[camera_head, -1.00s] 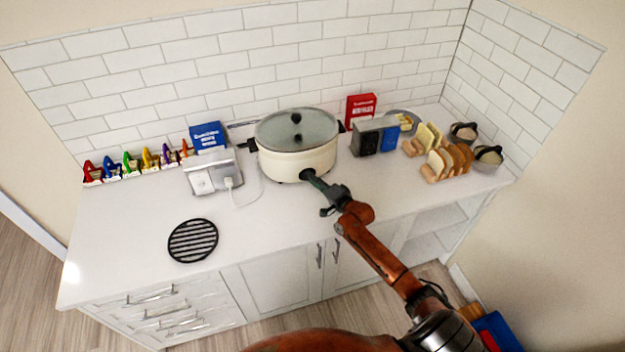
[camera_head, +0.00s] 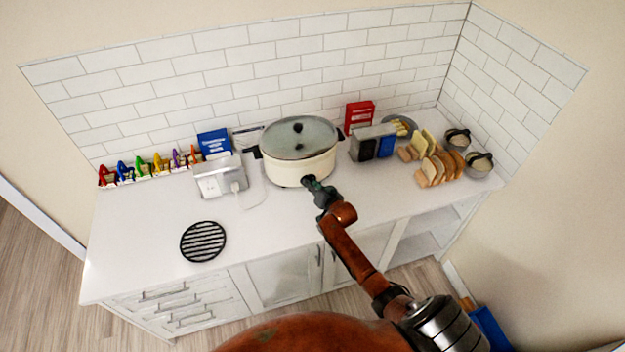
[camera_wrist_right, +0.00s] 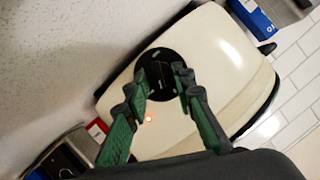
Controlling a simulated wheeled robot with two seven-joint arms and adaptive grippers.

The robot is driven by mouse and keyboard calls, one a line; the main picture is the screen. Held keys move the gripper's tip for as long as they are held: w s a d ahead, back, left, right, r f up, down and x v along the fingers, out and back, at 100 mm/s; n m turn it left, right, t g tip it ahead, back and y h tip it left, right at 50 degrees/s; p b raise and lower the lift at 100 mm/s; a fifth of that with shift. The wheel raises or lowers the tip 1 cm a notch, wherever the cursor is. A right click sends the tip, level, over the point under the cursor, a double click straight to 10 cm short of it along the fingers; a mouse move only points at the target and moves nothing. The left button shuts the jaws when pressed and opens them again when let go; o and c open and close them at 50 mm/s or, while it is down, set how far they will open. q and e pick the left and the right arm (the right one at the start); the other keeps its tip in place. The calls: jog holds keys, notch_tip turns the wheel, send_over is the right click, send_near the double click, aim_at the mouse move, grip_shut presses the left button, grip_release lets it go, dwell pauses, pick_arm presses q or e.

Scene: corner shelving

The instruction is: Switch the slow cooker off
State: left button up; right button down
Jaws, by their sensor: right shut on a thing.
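The slow cooker (camera_head: 300,172) is cream with black side handles and a glass lid with a dark knob, standing on the white counter. In the right wrist view its cream front (camera_wrist_right: 205,50) fills the middle, with a round black dial (camera_wrist_right: 160,72) and a small lit red-orange light (camera_wrist_right: 149,118) beside it. My right gripper (camera_head: 311,184) is at the lower front of the cooker. In the wrist view its green and dark fingers (camera_wrist_right: 162,88) are shut on the dial, one at each side. My left gripper is not in view.
A grey outlet box (camera_head: 215,180) with a plugged-in white cord stands left of the cooker. A black round trivet (camera_head: 203,242) lies at the front left. A toaster (camera_head: 373,143) and bread slices (camera_head: 440,165) stand to the right. The front counter is mostly clear.

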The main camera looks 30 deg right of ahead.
jog(key=shift+a+n+g+h+p, duration=0.25)
jog(key=shift+n+h, duration=0.25)
jog(key=shift+n, duration=0.4)
jog(key=shift+n+g+h, duration=0.25)
jog(key=shift+n+h, duration=0.35)
jog(key=shift+n, duration=0.2)
jog(key=shift+b, duration=0.3)
jog(key=c, duration=1.6)
grip_release()
jog(key=shift+r, duration=0.1)
jog(key=v, duration=1.2)
jog(key=shift+a, duration=0.1)
